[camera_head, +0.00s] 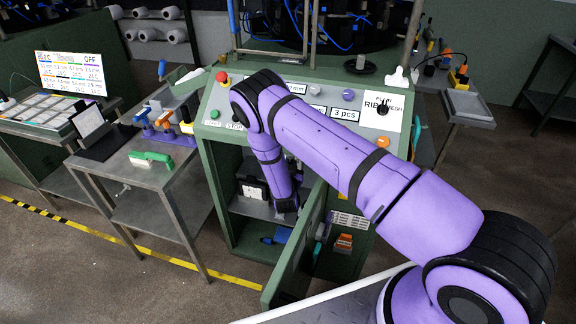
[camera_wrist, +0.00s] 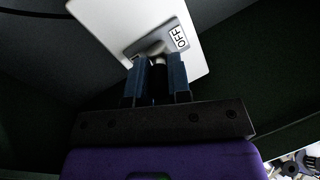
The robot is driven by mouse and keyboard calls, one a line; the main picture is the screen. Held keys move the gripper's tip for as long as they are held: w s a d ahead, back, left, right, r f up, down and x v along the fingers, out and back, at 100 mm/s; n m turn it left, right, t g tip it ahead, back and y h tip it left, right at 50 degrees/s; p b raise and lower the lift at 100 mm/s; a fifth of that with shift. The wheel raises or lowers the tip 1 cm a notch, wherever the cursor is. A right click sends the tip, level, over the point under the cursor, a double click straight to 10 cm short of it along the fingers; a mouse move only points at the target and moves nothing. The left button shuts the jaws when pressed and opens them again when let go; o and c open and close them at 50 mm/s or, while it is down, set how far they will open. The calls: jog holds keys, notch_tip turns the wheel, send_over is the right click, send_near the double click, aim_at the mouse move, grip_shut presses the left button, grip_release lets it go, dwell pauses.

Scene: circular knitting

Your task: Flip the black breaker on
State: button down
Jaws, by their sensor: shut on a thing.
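In the wrist view, a pale breaker plate (camera_wrist: 143,18) fills the top middle, with a white OFF label (camera_wrist: 178,38) beside the lever's mount. My gripper (camera_wrist: 156,64) is at the plate, its two blue-grey fingers closed around the breaker's black lever (camera_wrist: 158,76). The lever is mostly hidden between the fingers, so its exact position is hard to tell. In the head view, my purple arm reaches into the open lower compartment of the green machine cabinet (camera_head: 228,160). My gripper and the breaker are hidden there.
The cabinet door (camera_head: 297,258) stands open toward the front, close to my arm. A black box with a white face (camera_head: 252,189) sits on the inner shelf (camera_head: 250,208). A metal side table (camera_head: 150,190) with tools stands to the left.

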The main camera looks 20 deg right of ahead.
jog(key=shift+s+d+n+t+y, duration=0.15)
jog(key=shift+n+t+y, duration=0.15)
jog(key=shift+n+y, duration=0.45)
jog(key=c, duration=1.1)
grip_release()
jog(key=shift+o, duration=0.2)
jog(key=shift+m, duration=0.25)
